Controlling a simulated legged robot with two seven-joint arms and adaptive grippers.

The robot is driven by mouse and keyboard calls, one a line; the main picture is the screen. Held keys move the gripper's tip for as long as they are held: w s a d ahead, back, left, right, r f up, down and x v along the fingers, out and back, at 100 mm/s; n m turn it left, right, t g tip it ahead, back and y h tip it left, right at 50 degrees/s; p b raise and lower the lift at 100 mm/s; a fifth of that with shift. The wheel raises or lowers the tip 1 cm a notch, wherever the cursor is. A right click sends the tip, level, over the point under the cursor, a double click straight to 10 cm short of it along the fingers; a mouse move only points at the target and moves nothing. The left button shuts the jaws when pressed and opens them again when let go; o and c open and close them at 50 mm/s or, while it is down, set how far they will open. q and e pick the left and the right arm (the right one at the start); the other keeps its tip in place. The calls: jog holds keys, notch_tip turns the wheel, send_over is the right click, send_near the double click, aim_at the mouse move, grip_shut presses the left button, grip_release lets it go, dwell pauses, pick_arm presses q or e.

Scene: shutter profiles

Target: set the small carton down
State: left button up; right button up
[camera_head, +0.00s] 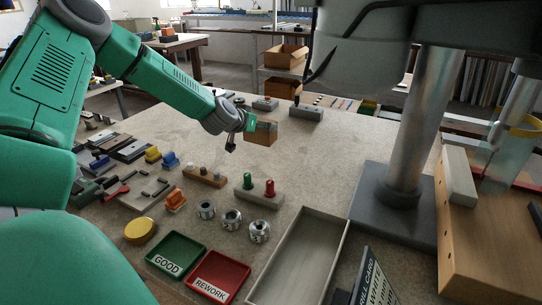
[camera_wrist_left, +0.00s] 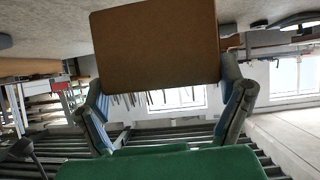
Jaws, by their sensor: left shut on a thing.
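My left gripper (camera_head: 250,125) reaches over the table (camera_head: 310,150) from the left. It is shut on a small brown carton (camera_head: 262,135). In the left wrist view the carton (camera_wrist_left: 155,45) sits between the two fingers of the gripper (camera_wrist_left: 165,95), its plain brown face filling the upper middle. In the head view the carton is over the far middle part of the table; I cannot tell the gap beneath it. My right gripper is not in view.
Grey blocks (camera_head: 305,113) stand behind the carton. A wooden block with pegs (camera_head: 205,176), metal rings (camera_head: 232,219), a green tray (camera_head: 176,256), a red tray (camera_head: 218,276) and a long grey tray (camera_head: 300,262) are nearer. A metal column (camera_head: 420,130) stands right. Table right of the carton is clear.

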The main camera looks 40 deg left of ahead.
aim_at(258, 143)
pick_arm(q)
jog(key=f, duration=0.3)
jog(key=shift+d+f, duration=0.1)
jog(key=shift+d, duration=0.1)
notch_tip(258, 143, down, 4)
jog(key=shift+d+r+b, duration=0.1)
jog(key=shift+b, duration=0.65)
jog(key=o, duration=1.4)
jog(key=shift+s, duration=0.1)
